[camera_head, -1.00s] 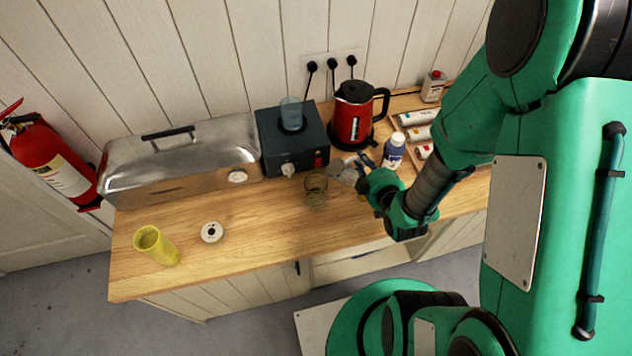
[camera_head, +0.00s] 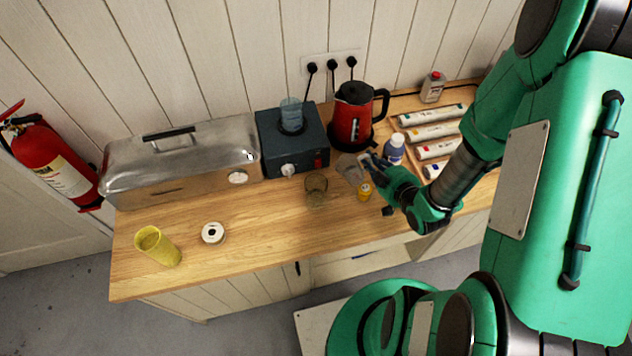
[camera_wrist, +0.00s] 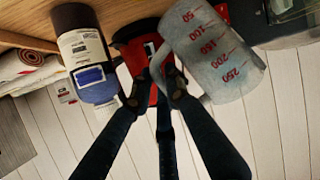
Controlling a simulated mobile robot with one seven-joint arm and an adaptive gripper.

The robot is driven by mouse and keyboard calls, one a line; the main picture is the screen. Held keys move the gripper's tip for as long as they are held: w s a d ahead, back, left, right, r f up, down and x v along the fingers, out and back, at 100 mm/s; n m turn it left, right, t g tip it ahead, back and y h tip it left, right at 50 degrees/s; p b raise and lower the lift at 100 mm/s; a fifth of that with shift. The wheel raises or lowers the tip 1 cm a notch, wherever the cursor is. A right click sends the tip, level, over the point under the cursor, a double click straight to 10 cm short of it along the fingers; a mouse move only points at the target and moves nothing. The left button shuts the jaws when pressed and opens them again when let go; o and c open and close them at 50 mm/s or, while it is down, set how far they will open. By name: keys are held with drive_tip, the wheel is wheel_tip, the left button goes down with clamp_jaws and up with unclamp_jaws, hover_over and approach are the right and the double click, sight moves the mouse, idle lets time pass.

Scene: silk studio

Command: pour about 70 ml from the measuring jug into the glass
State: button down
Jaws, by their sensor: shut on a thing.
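The clear measuring jug (camera_head: 349,169) is in my gripper (camera_head: 369,166), just right of and behind the glass. The wrist view shows the jug (camera_wrist: 213,58) with red marks from 50 to 250, and my gripper (camera_wrist: 157,92) shut on its handle side. The jug looks close to upright; its exact tilt, its liquid level and whether it touches the bench are unclear. The glass (camera_head: 316,187) stands upright on the bench to the left of the jug, apart from it. Its contents are hard to make out.
A red kettle (camera_head: 351,118) stands behind the jug. A blue-labelled bottle (camera_head: 394,150) and a small yellow jar (camera_head: 364,191) are close to my gripper. A dark heater (camera_head: 290,143) holds a beaker (camera_head: 291,114).

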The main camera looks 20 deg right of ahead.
drive_tip(key=shift+d+f+m+y+p, duration=0.3)
drive_tip(key=shift+d+f+m+y, duration=0.7)
drive_tip(key=shift+d+f+m, duration=0.4)
